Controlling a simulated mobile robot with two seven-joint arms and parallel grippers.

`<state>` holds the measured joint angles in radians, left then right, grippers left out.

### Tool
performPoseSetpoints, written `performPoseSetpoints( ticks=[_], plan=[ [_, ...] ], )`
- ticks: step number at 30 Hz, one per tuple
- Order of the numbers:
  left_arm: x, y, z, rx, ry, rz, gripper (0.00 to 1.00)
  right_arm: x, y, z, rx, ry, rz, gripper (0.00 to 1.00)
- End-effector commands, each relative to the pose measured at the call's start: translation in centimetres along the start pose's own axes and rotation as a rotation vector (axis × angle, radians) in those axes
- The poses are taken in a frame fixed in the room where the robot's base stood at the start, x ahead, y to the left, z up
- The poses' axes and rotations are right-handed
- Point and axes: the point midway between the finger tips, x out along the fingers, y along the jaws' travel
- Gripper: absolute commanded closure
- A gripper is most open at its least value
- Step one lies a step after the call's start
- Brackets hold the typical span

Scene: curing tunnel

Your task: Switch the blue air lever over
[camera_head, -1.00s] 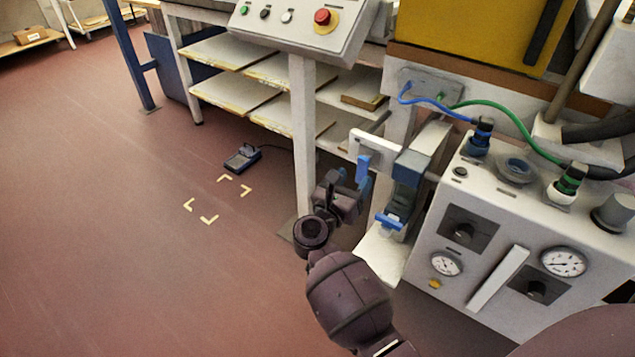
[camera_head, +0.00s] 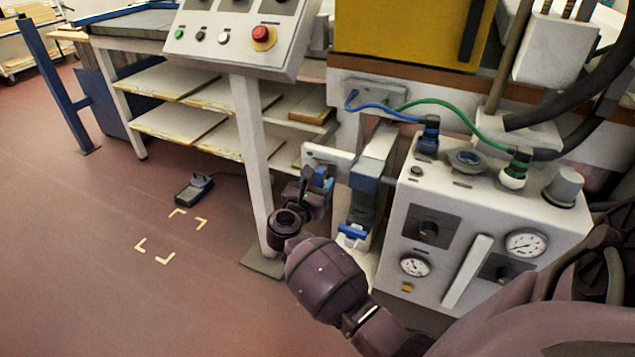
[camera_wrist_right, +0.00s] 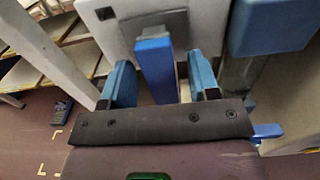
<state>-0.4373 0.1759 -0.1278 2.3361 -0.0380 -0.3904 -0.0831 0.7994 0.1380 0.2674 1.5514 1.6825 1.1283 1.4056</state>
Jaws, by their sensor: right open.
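The blue air lever (camera_wrist_right: 155,68) sticks out from a grey plate on a white panel in the right wrist view. In the head view a little of its blue (camera_head: 318,172) shows at the white panel, mostly hidden by my gripper. My right gripper (camera_wrist_right: 162,72) is open, with one blue fingertip on each side of the lever. A gap shows between the lever and each finger, so it is not clamped. The right gripper also shows in the head view (camera_head: 308,192), in front of the panel. My left gripper is in neither view.
Right of the lever stands a grey-blue unit with a blue clip (camera_head: 352,232), then a white gauge box (camera_head: 405,225) with hoses. A white post (camera_head: 252,150) stands close to the left. A dark pedal (camera_head: 194,189) lies on the floor, which is open at left.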

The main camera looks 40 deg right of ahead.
Motion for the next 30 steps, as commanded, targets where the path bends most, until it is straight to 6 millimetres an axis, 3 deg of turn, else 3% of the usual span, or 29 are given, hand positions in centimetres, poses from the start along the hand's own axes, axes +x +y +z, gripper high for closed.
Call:
performPoseSetpoints(
  ticks=[13, 24, 30],
  plan=[
    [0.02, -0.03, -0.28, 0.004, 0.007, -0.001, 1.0, 0.83, -0.01, 0.04, 0.0, -0.001, 0.0, 0.46],
    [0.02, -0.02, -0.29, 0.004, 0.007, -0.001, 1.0, 0.8, -0.01, 0.02, 0.0, 0.0, 0.0, 1.0],
    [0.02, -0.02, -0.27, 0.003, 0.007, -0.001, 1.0, 0.79, -0.02, 0.04, -0.004, 0.0, -0.001, 1.0]
  ],
)
